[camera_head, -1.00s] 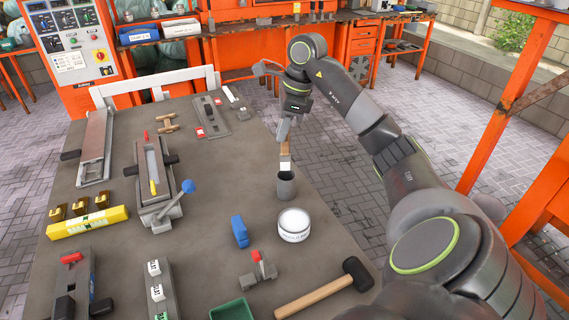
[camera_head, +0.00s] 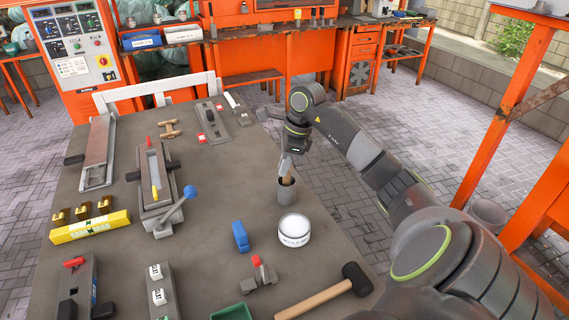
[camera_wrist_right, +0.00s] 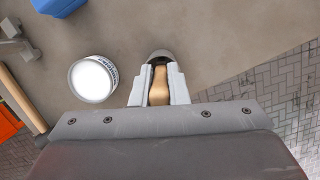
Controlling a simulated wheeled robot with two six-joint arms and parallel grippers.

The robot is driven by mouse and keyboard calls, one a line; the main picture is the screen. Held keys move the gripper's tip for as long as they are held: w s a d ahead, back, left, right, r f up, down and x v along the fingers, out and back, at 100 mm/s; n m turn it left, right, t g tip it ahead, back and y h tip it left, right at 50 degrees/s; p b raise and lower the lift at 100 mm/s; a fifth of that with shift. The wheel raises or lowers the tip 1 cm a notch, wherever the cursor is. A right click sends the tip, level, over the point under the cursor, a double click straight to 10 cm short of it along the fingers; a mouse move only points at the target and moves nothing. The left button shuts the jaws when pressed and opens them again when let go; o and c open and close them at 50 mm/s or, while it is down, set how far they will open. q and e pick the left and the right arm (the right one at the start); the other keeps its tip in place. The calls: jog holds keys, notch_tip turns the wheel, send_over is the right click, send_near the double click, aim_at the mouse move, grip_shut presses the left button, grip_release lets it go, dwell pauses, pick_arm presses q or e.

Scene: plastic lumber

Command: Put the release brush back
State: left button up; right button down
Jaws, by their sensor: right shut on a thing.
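The release brush (camera_head: 288,181) has a light wooden handle; its lower part is hidden inside a grey cup (camera_head: 287,193) near the table's right edge. My right gripper (camera_head: 287,170) is right above the cup, shut on the brush handle. In the right wrist view the wooden handle (camera_wrist_right: 158,88) sits between the two pale fingers (camera_wrist_right: 158,95), with the cup's rim (camera_wrist_right: 160,55) just beyond. I cannot tell whether the bristles touch the cup's bottom. My left gripper is not in view.
A white tub (camera_head: 294,229) stands close in front of the cup, and a blue block (camera_head: 240,236) lies left of it. A hammer (camera_head: 326,294) lies at the front right. A mould with a blue-knobbed lever (camera_head: 189,192) is to the left. The table behind the cup is clear.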

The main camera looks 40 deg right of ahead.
jog(key=c, duration=1.4)
grip_release()
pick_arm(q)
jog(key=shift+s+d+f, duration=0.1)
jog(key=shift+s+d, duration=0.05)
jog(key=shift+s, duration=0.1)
